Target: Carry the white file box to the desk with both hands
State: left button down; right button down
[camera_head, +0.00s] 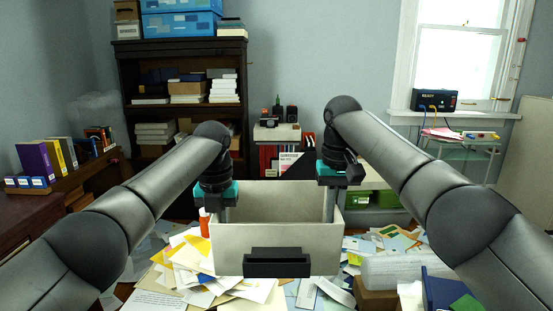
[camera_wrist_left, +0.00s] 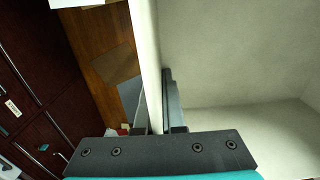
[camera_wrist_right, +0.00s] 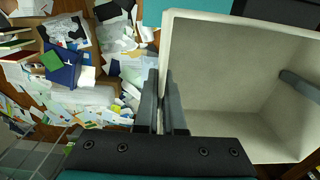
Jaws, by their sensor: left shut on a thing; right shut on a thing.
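The white file box (camera_head: 230,240) is in the middle of the head view, open at the top, with a dark handle (camera_head: 277,262) on its front face. It looks level and empty inside. My left gripper (camera_head: 224,212) is shut on the box's left wall; in the left wrist view (camera_wrist_left: 158,115) one finger is outside and one inside the wall. My right gripper (camera_head: 332,210) is shut on the right wall; the right wrist view (camera_wrist_right: 162,105) shows its fingers on either side of that wall. The desk (camera_head: 70,205) seems to be the dark wooden one at left.
Papers and envelopes (camera_head: 190,262) litter the floor under and around the box. A dark bookshelf (camera_head: 185,110) stands at the back. Purple and yellow binders (camera_head: 38,162) stand at left. A side table (camera_head: 465,150) is by the window at right.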

aim_at(215, 252)
pick_arm(q)
jog(key=shift+w, duration=0.55)
pick_arm(e)
jog(key=shift+w+r, duration=0.1)
jog(key=shift+w, duration=0.45)
